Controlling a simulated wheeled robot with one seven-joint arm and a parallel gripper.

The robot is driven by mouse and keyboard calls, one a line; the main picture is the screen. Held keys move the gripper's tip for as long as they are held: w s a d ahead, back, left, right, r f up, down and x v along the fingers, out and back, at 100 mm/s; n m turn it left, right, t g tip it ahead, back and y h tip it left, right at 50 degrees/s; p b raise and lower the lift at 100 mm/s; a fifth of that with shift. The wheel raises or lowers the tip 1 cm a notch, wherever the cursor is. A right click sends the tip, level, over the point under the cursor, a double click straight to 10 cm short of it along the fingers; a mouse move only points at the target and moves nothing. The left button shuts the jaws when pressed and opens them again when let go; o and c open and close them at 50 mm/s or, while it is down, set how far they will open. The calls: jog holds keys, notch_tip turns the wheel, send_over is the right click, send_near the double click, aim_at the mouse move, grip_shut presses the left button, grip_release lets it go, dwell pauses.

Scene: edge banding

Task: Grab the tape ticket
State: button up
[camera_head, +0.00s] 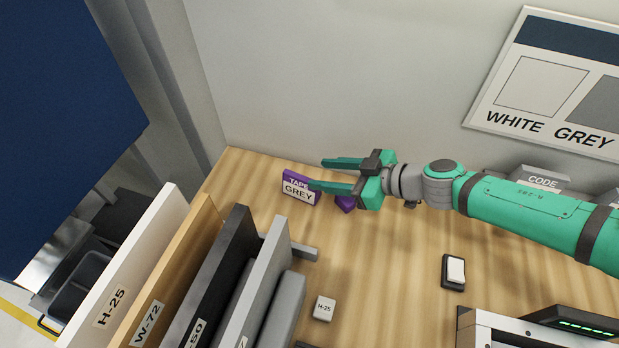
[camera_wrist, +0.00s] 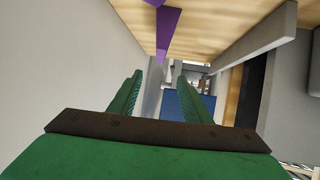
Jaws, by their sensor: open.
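The tape ticket (camera_head: 299,188) is a small purple-framed card reading "TAPE GREY" on the wooden table in the head view. A purple piece (camera_head: 345,202) shows partly behind my gripper's near finger. My gripper (camera_head: 318,174) is open, its two green fingers pointing left at the ticket's upper right, the near finger overlapping the ticket's right edge in the picture. I cannot tell whether it touches. In the wrist view a purple strip (camera_wrist: 168,30) is seen edge-on above the open fingers (camera_wrist: 160,85), with nothing visible between them.
Upright panels labelled H-25 (camera_head: 118,280), W-72 (camera_head: 165,290) and others stand at the lower left. The wall (camera_head: 330,80) rises close behind my gripper.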

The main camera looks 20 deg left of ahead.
aim_at(301, 178)
jog(key=shift+m, duration=0.3)
jog(key=a+f, duration=0.2)
jog(key=f, duration=0.2)
jog(key=shift+w+a, duration=0.4)
jog(key=shift+f+x, duration=0.15)
jog(key=shift+x, duration=1.15)
jog(key=shift+f+x, duration=0.15)
jog(key=shift+x, duration=1.15)
jog(key=shift+d, duration=0.15)
jog(key=shift+c, duration=0.6)
grip_shut()
